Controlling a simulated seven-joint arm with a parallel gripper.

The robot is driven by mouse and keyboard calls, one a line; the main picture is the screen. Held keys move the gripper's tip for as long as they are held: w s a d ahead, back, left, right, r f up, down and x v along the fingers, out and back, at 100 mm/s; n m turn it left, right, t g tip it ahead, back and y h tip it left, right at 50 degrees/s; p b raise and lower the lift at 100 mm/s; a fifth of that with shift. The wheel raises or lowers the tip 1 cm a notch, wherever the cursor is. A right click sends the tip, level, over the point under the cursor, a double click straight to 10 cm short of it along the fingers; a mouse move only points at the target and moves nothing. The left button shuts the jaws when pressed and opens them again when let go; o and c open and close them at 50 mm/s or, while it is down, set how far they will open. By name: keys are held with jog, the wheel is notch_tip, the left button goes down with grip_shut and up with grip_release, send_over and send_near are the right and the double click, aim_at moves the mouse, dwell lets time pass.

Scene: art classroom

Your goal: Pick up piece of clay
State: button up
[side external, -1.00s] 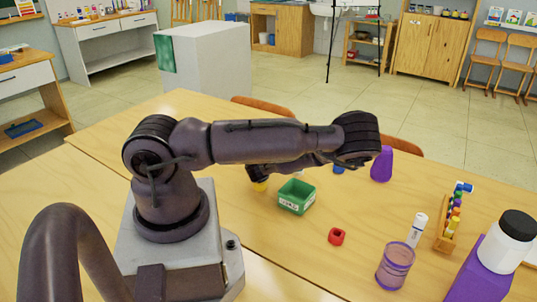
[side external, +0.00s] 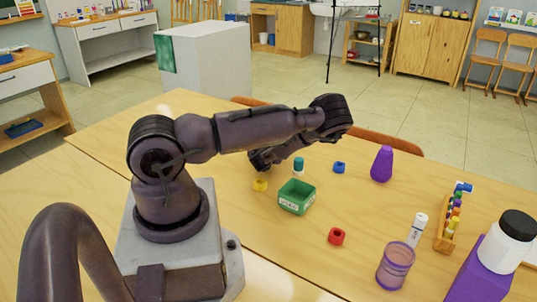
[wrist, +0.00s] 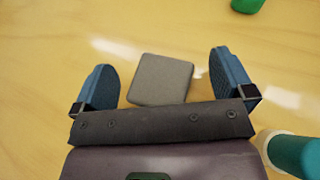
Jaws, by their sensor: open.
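A grey, flat, square block (wrist: 161,80), which looks like the piece of clay, lies on the table in the wrist view. My gripper (wrist: 166,84) is open, with one blue finger to the left of the block and one to its right. The block shows between the fingers with a gap on each side, and nothing is held. How far above the block the fingers are is hard to tell. In the side view my arm hides the block and most of the gripper.
A teal-capped bottle (wrist: 293,154) stands close to the right of my gripper. A green box (side external: 296,197), a yellow item (side external: 260,185), a blue item (side external: 339,167), a red item (side external: 336,236) and a purple cone (side external: 382,164) stand around. A purple cup (side external: 395,266) is nearer the camera.

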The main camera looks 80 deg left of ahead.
jog(key=c, duration=1.1)
